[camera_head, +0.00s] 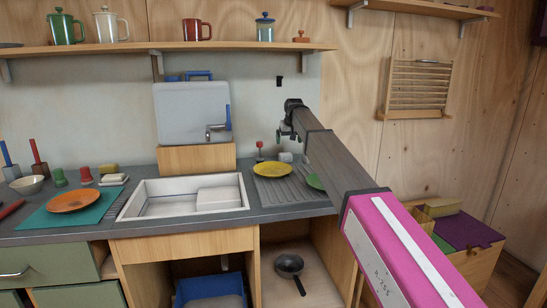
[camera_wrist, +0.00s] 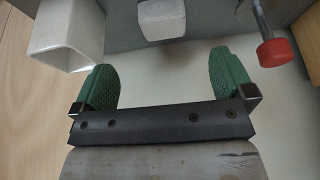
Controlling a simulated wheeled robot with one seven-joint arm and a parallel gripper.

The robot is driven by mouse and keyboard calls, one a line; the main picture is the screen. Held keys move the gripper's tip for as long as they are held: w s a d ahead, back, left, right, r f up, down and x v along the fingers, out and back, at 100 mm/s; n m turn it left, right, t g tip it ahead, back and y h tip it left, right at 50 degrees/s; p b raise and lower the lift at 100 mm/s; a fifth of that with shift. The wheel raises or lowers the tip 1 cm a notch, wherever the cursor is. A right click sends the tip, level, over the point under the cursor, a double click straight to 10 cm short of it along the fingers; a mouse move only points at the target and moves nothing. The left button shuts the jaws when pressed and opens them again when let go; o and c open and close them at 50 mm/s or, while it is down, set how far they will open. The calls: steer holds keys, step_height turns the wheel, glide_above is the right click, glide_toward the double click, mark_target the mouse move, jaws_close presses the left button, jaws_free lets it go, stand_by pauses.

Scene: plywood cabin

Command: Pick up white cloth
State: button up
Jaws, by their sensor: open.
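A small pale white block-like thing (camera_wrist: 161,20), which may be the white cloth, shows at the top of the wrist view, ahead of and between the two green fingers. In the head view a small whitish thing (camera_head: 285,157) sits at the back of the counter below my gripper (camera_head: 286,133). I cannot tell for sure that it is cloth. My gripper, also in the wrist view (camera_wrist: 164,78), is open, with nothing between the fingers. The fingertips are apart from the white thing. In the head view my arm hides part of the counter.
A white square tube-like thing (camera_wrist: 65,38) is beside the left finger, and a red-capped thing (camera_wrist: 274,52) is at the right. A yellow plate (camera_head: 272,169) and a green plate (camera_head: 315,182) are on the drainer. The sink (camera_head: 160,206) is left, under a shelf (camera_head: 230,47).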

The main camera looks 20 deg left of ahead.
mark_target(286, 154)
steer(key=x, duration=1.1)
steer(key=shift+w+a, duration=0.15)
steer(key=shift+a, duration=0.15)
steer(key=shift+r, duration=0.1)
steer(key=c, duration=1)
